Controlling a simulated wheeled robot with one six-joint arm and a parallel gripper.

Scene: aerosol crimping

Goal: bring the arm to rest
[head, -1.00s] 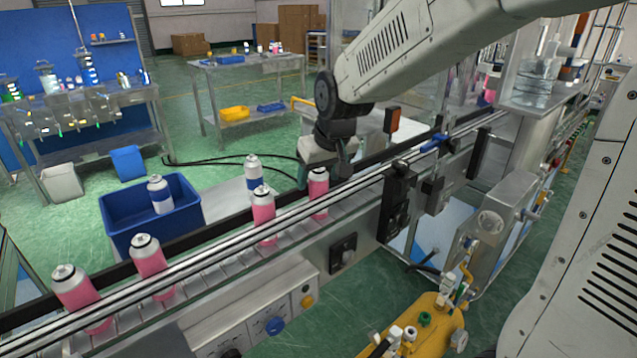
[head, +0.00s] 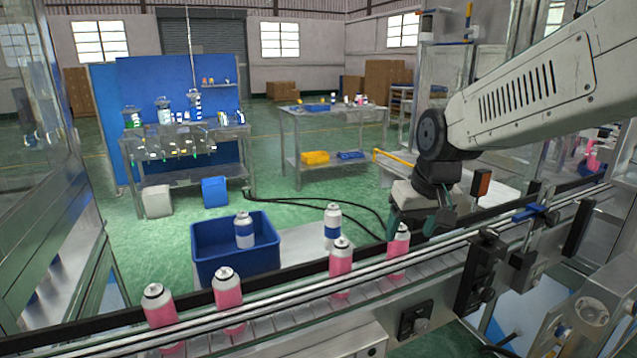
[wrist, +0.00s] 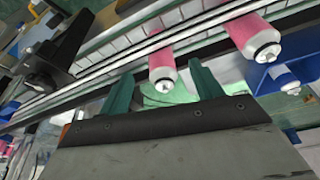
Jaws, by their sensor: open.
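My gripper (head: 421,222) hangs at the far side of the conveyor (head: 262,327), beside the rightmost pink can (head: 398,252). I cannot tell whether a finger touches that can. Nothing is seen held between the fingers. My arm reaches in from the upper right in the head view.
Several pink cans (head: 228,287) stand on the conveyor behind guide rails. A blue bin (head: 212,266) holds a white-and-blue can (head: 244,230). Another white-and-blue can (head: 332,222) stands beside the conveyor. An orange box (head: 481,183) is close right of my gripper. Green floor lies beyond.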

